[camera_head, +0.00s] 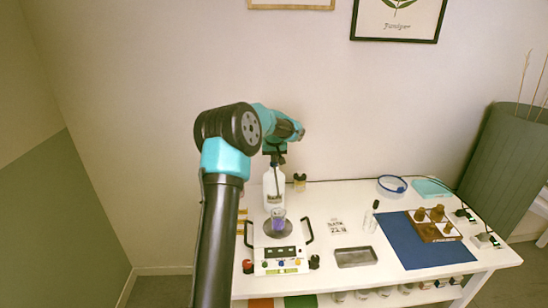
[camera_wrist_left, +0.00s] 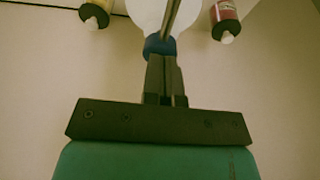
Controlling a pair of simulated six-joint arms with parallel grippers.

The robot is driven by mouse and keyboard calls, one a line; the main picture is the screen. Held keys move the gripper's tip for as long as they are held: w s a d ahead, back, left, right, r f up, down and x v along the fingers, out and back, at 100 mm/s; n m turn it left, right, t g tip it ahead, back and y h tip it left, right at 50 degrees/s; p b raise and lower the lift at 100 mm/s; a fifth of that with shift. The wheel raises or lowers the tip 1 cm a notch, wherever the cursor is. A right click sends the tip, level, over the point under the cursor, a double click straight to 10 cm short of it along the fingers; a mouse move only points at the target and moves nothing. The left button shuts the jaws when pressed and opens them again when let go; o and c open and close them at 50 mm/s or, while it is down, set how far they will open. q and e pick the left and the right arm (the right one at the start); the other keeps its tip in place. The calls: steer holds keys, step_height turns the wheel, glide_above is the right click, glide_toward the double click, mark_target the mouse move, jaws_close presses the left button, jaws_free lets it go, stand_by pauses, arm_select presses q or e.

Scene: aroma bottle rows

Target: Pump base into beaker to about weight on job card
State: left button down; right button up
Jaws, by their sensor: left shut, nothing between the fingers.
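The white pump bottle (camera_head: 273,190) stands at the back of the table. My left gripper (camera_head: 275,158) is shut and empty, directly above the bottle's pump head. In the left wrist view the shut fingers (camera_wrist_left: 163,75) point at the bottle's blue collar (camera_wrist_left: 160,45), with the white bottle body (camera_wrist_left: 148,12) beyond. I cannot tell whether they touch the pump. The beaker (camera_head: 278,219), with purple showing on it, stands on the dark pan (camera_head: 268,231) of the scale in front of the bottle. My right gripper is out of view.
Black handles flank the scale; a small yellow-labelled bottle (camera_head: 299,182) stands behind. Rightward are a grey tray (camera_head: 356,257), a slim bottle (camera_head: 371,212), a blue mat (camera_head: 405,248) and a wooden rack (camera_head: 440,234). My left arm covers the table's left side.

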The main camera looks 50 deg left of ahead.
arm_select(q)
steer(key=shift+f, duration=0.25)
steer(key=w+a+v, duration=0.1)
steer(key=v, duration=1.3)
steer(key=shift+r, duration=0.35)
steer(key=shift+s, duration=0.1)
